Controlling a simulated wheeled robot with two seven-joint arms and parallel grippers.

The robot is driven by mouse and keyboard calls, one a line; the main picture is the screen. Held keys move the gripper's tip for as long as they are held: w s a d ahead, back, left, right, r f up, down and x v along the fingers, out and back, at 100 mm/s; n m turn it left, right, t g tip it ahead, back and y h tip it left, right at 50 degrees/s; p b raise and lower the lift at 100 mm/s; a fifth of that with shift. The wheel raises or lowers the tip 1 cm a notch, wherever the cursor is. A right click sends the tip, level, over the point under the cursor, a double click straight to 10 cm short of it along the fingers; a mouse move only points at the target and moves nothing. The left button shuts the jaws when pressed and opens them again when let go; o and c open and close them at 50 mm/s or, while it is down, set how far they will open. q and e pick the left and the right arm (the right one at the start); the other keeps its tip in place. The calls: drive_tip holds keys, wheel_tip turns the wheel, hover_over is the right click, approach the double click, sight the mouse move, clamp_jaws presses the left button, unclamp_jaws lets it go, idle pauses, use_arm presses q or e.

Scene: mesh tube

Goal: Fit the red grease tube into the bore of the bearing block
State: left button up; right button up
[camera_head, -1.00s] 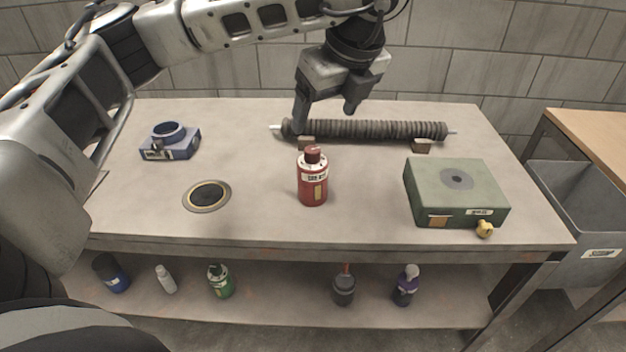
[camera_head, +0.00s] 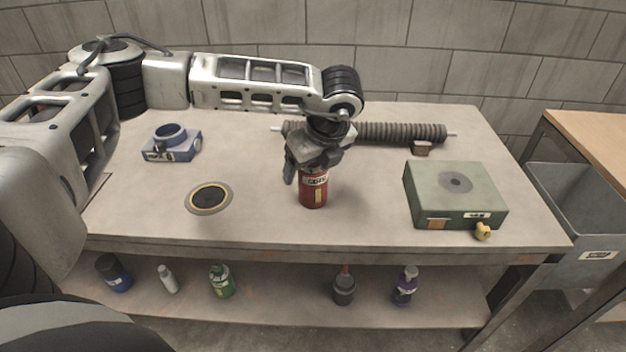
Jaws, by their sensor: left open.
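The red grease tube (camera_head: 314,193) stands upright on the table near the middle, its cap and top hidden by my left gripper. My left gripper (camera_head: 308,176) points down over the tube, open, with one finger showing at the tube's left side. I cannot tell whether it touches the tube. The blue bearing block (camera_head: 183,150), with a round ring-shaped bore on top, sits at the left back of the table. My right gripper is not in view.
A ribbed dark roller (camera_head: 400,132) lies along the back on blocks. A round disc (camera_head: 209,198) lies at left front. Several bottles stand on the lower shelf (camera_head: 255,300). A grey bin (camera_head: 590,215) is at far right.

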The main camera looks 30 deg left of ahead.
use_arm(q)
drive_tip(key=shift+a+f, duration=0.1)
drive_tip(key=shift+f, duration=0.1)
drive_tip(key=c, duration=1.1)
drive_tip(key=shift+c, duration=0.2)
drive_tip(key=shift+r, duration=0.2)
